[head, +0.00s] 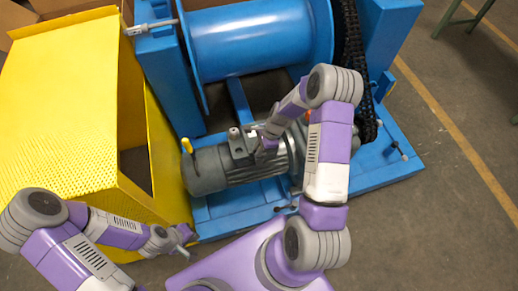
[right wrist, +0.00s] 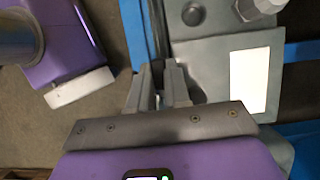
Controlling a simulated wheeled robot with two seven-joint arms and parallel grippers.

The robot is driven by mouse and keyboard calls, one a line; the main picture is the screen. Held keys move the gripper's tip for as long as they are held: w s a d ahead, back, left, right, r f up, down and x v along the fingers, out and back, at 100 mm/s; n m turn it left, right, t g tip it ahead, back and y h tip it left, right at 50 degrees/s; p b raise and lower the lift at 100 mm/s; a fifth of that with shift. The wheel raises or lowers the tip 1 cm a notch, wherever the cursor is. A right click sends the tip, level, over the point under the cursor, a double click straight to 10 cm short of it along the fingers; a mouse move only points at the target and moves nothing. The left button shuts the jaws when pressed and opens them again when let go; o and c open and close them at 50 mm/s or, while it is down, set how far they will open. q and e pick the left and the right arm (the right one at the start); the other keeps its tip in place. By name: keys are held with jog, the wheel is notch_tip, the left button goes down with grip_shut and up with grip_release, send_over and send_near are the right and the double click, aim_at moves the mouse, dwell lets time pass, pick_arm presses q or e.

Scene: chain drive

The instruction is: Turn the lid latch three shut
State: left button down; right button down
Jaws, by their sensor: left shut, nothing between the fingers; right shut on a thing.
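The grey motor (head: 215,170) lies on the blue base with a grey terminal box (head: 238,150) on top. In the right wrist view, the box lid (right wrist: 205,60) shows a white label, a round stud and a hex-headed part. My right gripper (head: 262,146) is at the right side of this box. In the right wrist view, its fingers (right wrist: 160,78) are shut on a small part at the lid's edge, seemingly a lid latch, mostly hidden between them. I cannot tell the latch's angle. My left gripper (head: 187,243) is shut and empty, low and left, away from the motor.
A yellow perforated guard (head: 70,120) fills the left side. A blue drum (head: 250,40) stands behind the motor, and a black chain (head: 352,50) runs at its right. A yellow-handled part (head: 187,146) sticks up at the motor's left end. Open floor (head: 440,130) lies right.

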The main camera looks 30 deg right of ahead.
jog(key=shift+n, duration=0.3)
jog(key=n+g+p, duration=0.1)
jog(key=n, duration=0.1)
jog(key=shift+n, duration=0.4)
jog(key=n+g, duration=0.2)
jog(key=n, duration=0.2)
jog(key=shift+f+p, duration=0.1)
jog(key=shift+p, duration=0.25)
jog(key=n+g, duration=0.1)
jog(key=n, duration=0.2)
jog(key=n+h, duration=0.1)
jog(key=n, duration=0.1)
jog(key=shift+a+n+g, duration=0.1)
jog(key=shift+n+g, duration=0.3)
jog(key=shift+s+f+n+g+h, duration=0.15)
jog(key=shift+n+h, duration=0.35)
jog(key=shift+n, duration=0.65)
jog(key=shift+w+r+n+g+h, duration=0.15)
jog(key=shift+n+h, duration=0.35)
jog(key=shift+n, duration=0.65)
jog(key=shift+s+f, duration=0.1)
jog(key=c, duration=1.1)
grip_release()
